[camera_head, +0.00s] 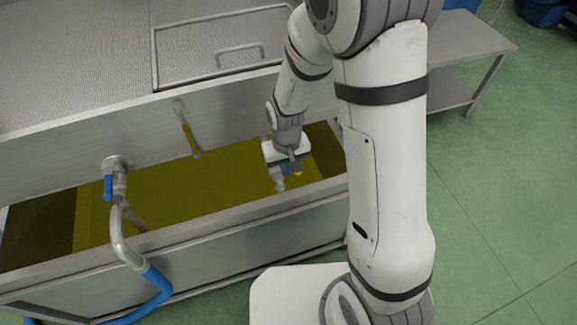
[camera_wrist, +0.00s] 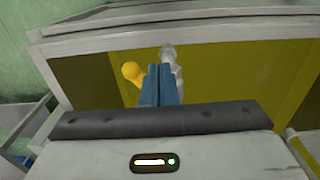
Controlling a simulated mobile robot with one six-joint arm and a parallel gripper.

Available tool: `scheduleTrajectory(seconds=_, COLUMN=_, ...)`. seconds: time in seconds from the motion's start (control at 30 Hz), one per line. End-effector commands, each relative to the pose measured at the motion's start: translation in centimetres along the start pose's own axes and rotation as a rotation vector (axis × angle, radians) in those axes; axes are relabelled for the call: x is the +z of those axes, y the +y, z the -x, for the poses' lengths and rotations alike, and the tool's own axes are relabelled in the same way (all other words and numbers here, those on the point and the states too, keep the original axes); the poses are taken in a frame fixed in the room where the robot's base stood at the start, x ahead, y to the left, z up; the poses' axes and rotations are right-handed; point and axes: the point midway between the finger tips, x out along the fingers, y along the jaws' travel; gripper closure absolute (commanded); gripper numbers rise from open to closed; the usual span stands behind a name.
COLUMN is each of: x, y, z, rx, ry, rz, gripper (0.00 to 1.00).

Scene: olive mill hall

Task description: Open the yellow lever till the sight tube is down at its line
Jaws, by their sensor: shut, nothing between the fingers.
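My gripper (camera_head: 286,170) is shut and empty, low at the front of the steel tank. In the wrist view its blue fingers (camera_wrist: 160,82) are together. The yellow lever (camera_wrist: 132,72) shows its rounded end just left of the fingers; I cannot tell whether they touch. In the head view only a small yellow bit of the lever (camera_head: 298,174) shows beside my gripper. A grey metal fitting (camera_wrist: 168,52) stands behind the fingertips. The sight tube (camera_head: 190,139) is a slim tilted tube on the tank's wall, with yellow liquid in it; its line is too small to read.
A trough (camera_head: 170,235) holding yellow-green oil runs below the tank (camera_head: 60,155). A blue-handled valve (camera_head: 108,187) with a curved pipe and a blue hose (camera_head: 155,285) is at left. A steel table (camera_head: 470,38) stands at the back right. Green floor at right is clear.

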Motion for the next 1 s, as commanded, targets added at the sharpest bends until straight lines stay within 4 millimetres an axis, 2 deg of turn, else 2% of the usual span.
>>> scheduleTrajectory(seconds=0.23, x=0.0, y=0.0, z=-0.5, rx=0.0, ry=0.0, rz=0.0, gripper=1.0)
scheduleTrajectory(seconds=0.6, x=0.0, y=0.0, z=-3.4, rx=0.0, ry=0.0, rz=0.0, gripper=1.0)
scheduleTrajectory(seconds=1.0, x=-0.5, y=0.7, z=-3.4, rx=0.0, ry=0.0, rz=-0.001, gripper=1.0)
